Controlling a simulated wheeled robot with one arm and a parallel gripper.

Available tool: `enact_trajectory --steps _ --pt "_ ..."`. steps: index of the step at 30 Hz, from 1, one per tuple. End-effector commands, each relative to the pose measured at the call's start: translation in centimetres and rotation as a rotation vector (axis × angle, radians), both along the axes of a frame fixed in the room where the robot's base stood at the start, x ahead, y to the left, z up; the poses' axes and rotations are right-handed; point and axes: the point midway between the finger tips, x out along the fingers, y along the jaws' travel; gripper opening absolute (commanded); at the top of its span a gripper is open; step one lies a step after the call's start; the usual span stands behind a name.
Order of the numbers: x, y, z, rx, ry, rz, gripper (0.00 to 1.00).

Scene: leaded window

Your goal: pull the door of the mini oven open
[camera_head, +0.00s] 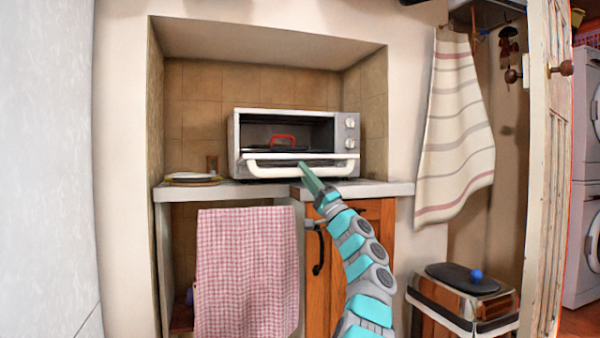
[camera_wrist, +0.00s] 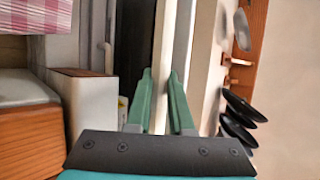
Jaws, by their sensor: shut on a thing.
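The mini oven (camera_head: 347,133) is a white and grey box on the counter in the tiled niche, with knobs on its right side. Its door (camera_head: 268,162) appears tilted down and forward, with the dark inside showing above it. The white bar handle (camera_head: 270,171) runs across low at the front. My gripper (camera_head: 307,172) reaches up from the lower right to the handle, right of its middle. In the wrist view, the green fingers (camera_wrist: 158,98) are shut on the pale handle bar (camera_wrist: 166,50). The fingers cover part of the bar.
The grey counter (camera_head: 385,189) carries a plate on a board (camera_head: 193,178) left of the oven. A red item (camera_head: 283,140) is inside the oven. A checked cloth (camera_head: 246,270) hangs below, beside a wooden cupboard (camera_head: 375,210).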

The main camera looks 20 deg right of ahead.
Motion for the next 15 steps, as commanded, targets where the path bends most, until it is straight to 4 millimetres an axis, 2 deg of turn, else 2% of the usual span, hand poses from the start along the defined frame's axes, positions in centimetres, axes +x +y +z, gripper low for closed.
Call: enact_trajectory --steps 1,14,15 --pt "0.44 -0.02 -0.50 -0.001 0.009 -0.003 0.00" --pt "0.48 -0.02 -0.56 0.000 0.006 -0.001 0.00" --pt "0.48 0.00 -0.55 -0.001 0.006 -0.001 0.23"
